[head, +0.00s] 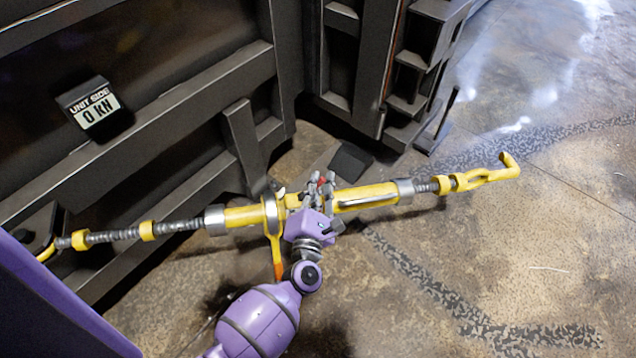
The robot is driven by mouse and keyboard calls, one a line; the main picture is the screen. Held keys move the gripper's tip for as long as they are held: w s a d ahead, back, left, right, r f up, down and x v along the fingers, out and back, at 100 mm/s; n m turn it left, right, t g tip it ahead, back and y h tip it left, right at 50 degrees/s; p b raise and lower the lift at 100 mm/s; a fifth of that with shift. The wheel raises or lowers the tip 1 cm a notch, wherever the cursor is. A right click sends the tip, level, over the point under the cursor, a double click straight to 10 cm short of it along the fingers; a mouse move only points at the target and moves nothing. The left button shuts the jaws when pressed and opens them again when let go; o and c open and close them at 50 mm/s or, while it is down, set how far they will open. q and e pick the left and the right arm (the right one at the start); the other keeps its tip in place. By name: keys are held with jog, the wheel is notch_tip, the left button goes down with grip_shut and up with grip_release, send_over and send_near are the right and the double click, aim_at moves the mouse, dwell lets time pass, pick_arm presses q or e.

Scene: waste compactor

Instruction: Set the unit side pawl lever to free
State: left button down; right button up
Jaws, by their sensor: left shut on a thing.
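A yellow ratchet turnbuckle (243,217) stretches across the view in front of the dark steel container. Its ratchet handle (275,245), with an orange end, hangs down from the silver ratchet ring. My left gripper (320,181) is at the turnbuckle's middle, just right of the ratchet ring, with its fingers shut. A small red part, seemingly the pawl lever (321,182), shows between the fingertips. The fingers hide most of it, so its setting cannot be told. My right gripper is not in view.
A display reading "UNIT SIDE 0 KN" (97,108) is on the container wall. The turnbuckle's left end meets the container, and its yellow hook (490,175) at the right is over open floor. The floor at the right is clear.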

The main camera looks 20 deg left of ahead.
aim_at(304, 195)
pick_arm(q)
jog(key=shift+a+b, duration=0.1)
jog(key=shift+b, duration=0.25)
jog(key=n+b, duration=0.2)
jog(key=b, duration=0.2)
jog(key=s+a+n+t+b, duration=0.1)
jog(key=n+b, duration=0.1)
jog(key=b, duration=0.2)
jog(key=a+n+y+b, duration=0.1)
jog(key=n+b, duration=0.1)
jog(key=b, duration=0.2)
jog(key=shift+s+a+r+t, duration=0.25)
jog(key=shift+s+r+t, duration=0.15)
jog(key=shift+s+a+r+n+b, duration=0.15)
jog(key=shift+r+n+b, duration=0.1)
jog(key=shift+n+b, duration=0.4)
jog(key=c, duration=1.8)
grip_release()
jog(key=v, duration=1.2)
jog(key=shift+f, duration=0.15)
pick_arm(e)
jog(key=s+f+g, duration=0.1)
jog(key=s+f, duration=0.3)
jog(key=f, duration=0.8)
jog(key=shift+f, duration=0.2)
